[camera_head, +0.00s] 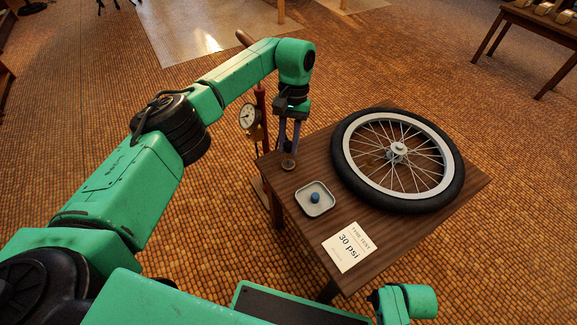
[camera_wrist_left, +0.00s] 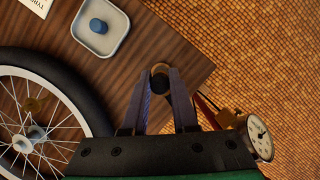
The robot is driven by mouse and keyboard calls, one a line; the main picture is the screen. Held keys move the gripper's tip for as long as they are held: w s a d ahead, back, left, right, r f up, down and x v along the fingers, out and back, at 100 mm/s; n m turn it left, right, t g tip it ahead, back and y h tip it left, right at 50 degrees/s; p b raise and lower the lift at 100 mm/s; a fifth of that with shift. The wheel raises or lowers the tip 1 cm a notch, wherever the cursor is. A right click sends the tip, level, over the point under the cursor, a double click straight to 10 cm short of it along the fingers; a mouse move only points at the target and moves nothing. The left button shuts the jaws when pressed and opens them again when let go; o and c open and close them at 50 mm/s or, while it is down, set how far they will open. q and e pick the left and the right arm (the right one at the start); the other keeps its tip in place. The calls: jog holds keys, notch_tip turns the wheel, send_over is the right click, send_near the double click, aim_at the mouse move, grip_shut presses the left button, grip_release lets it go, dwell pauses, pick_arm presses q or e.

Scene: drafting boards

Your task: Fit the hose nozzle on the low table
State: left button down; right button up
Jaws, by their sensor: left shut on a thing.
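In the left wrist view this piece (camera_wrist_left: 160,78) sits between the fingertips (camera_wrist_left: 160,92). I cannot tell whether it touches the tabletop. A spoked wheel with a black tyre (camera_head: 343,180) lies flat on the table, to the right of the gripper. My right gripper is out of view.
A small pale tray (camera_head: 302,204) holding a blue cap (camera_head: 315,197) and a "30 psi" card (camera_head: 348,246) lie on the table near the wheel. A red pump with a round gauge (camera_head: 249,116) stands beside the table's left edge. Another table (camera_head: 535,22) is far right.

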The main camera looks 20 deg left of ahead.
aim_at(288, 151)
pick_arm(q)
jog(key=shift+f, duration=0.4)
jog(key=shift+f+b, duration=1)
jog(key=shift+f, duration=0.3)
jog(key=c, duration=0.6)
grip_release()
